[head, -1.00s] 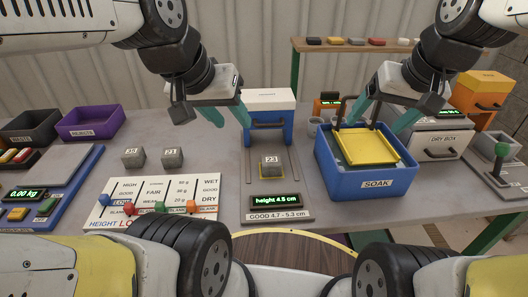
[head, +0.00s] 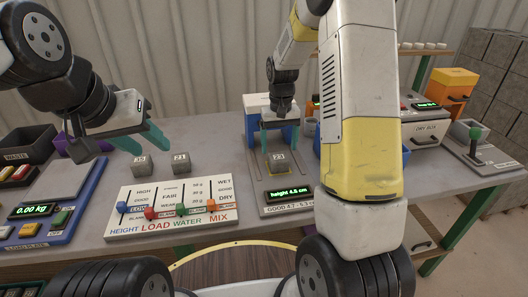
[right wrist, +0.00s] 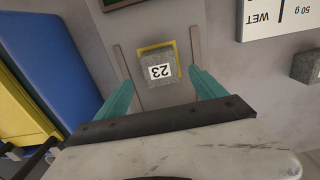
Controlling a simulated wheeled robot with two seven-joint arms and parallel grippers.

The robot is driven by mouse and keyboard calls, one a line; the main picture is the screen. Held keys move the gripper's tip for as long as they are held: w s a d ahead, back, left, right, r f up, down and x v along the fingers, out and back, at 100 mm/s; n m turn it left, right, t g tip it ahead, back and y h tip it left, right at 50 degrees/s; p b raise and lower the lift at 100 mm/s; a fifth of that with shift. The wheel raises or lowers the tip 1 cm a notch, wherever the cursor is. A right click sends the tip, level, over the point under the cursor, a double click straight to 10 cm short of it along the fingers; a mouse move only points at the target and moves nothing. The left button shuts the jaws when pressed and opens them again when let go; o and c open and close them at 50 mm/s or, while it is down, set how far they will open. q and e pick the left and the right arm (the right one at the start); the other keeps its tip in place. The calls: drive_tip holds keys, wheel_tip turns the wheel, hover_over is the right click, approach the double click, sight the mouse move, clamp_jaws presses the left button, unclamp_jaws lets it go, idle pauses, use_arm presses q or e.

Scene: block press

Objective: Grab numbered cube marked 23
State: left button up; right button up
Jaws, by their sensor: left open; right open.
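The grey cube marked 23 (head: 279,161) sits in a yellow square outline on the height gauge, between two rails. In the right wrist view the cube (right wrist: 159,70) shows its label upside down. My right gripper (head: 279,145) is open over it. In the right wrist view its teal fingers (right wrist: 160,88) point toward the cube's two sides, with the cube a little beyond the tips. I cannot tell whether they touch. My left gripper (head: 145,147) is open and empty above the table at left, near two other grey cubes.
The two other cubes (head: 139,164) (head: 181,163) stand behind the lever board (head: 175,207). A blue load plate (head: 55,205) is at left. The height display (head: 288,194) reads 4.5 cm. The blue soak tub (right wrist: 50,70) stands near my right gripper, mostly hidden by my arm in the head view.

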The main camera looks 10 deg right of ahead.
sight(279, 157)
wheel_tip(279, 157, down, 6)
drive_tip(key=shift+f, duration=0.25)
drive_tip(key=shift+c, duration=0.2)
clamp_jaws()
